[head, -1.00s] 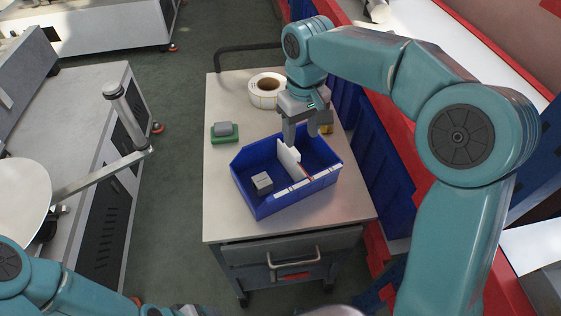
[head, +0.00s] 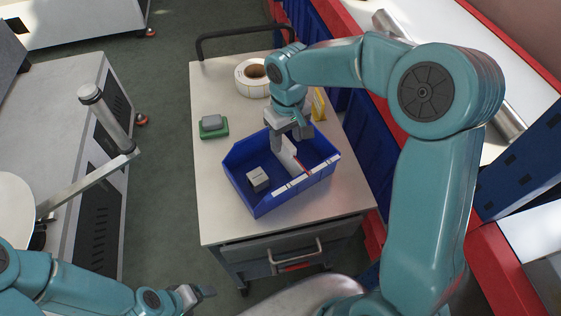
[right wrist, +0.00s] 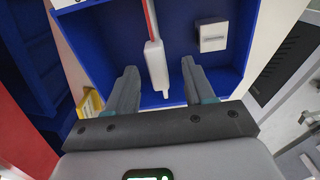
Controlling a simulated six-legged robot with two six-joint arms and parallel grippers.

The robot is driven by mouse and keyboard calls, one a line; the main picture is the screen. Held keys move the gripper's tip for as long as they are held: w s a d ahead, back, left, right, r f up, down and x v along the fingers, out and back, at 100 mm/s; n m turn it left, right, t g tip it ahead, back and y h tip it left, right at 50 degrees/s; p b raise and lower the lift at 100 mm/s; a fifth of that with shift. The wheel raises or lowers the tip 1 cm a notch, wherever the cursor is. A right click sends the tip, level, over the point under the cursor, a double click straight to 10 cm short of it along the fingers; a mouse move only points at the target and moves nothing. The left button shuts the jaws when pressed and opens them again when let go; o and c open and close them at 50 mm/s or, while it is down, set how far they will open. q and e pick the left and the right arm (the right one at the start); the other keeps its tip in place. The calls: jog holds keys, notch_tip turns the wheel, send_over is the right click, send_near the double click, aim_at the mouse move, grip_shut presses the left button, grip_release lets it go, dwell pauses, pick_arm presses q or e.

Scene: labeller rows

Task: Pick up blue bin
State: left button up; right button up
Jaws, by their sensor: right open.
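The blue bin (head: 243,195) stands on a cart top.
The cart top (head: 215,220) also holds a label roll (head: 252,78), a green-based grey item (head: 213,126) and a yellow item (head: 319,105). Blue panels and a red-edged conveyor (head: 440,50) flank the right. A grey machine with a post (head: 108,120) stands left.

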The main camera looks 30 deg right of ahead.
aim_at(286, 150)
jog(key=shift+s+d+f, duration=0.1)
jog(key=shift+f, duration=0.3)
jog(key=shift+s+d+f, duration=0.15)
jog(key=f, duration=0.2)
jog(key=w+f+p, duration=0.1)
jog(key=f, duration=0.1)
jog(key=shift+w+f+p, duration=0.15)
jog(key=shift+f+p, duration=0.15)
jog(key=shift+f, duration=0.25)
jog(key=shift+s, duration=0.3)
jog(key=shift+w, duration=0.2)
jog(key=c, duration=0.9)
grip_shut()
jog(key=shift+s, duration=0.1)
